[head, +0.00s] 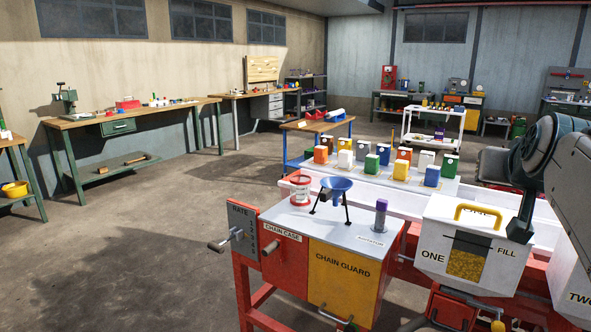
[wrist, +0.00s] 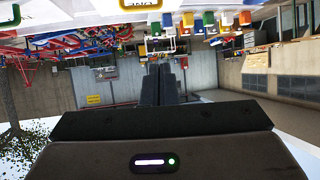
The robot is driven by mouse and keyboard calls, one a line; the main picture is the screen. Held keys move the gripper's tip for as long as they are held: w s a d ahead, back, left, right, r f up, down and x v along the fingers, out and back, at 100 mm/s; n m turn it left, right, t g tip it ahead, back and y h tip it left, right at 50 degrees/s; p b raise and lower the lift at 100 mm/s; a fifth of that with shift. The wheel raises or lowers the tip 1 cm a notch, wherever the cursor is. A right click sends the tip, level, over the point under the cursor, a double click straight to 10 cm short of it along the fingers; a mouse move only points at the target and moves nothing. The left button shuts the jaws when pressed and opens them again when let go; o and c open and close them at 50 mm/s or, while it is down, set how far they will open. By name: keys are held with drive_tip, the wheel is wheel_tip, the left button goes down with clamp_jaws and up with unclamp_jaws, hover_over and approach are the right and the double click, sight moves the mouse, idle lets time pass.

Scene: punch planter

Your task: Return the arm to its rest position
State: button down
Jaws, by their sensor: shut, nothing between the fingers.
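My arm (head: 565,165) shows at the right edge of the head view, folded above and in front of the white hopper marked ONE FILL. A dark part of it hangs in front of that hopper; I cannot tell whether this is a finger. In the wrist view, my gripper (wrist: 164,72) has its two dark fingers together with nothing between them. The wrist picture is upside down and looks out across the room. The fingers touch nothing that I can see.
The hopper (head: 460,240) has a yellow handle and stands close to my arm. A red machine (head: 345,270) carries a blue funnel (head: 337,186) and a purple-topped post (head: 381,212). Several coloured containers stand on a table behind. The floor (head: 130,250) at left is clear.

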drive_tip(key=s+a+f+n+g+y+p, duration=0.1)
drive_tip(key=a+f+n+g+y+p, duration=0.15)
drive_tip(key=a+f, duration=0.35)
drive_tip(key=s+a+f+n+g+y+p, duration=0.1)
drive_tip(key=s+a+f+g+y+p, duration=0.2)
drive_tip(key=a, duration=0.6)
drive_tip(key=s+a+f+n+g+p, duration=0.1)
drive_tip(key=s+a+f+g+p, duration=0.2)
drive_tip(key=s+a+f+p, duration=0.2)
drive_tip(key=s+a+f, duration=0.2)
drive_tip(key=s+f, duration=0.1)
drive_tip(key=shift+s+n, duration=0.35)
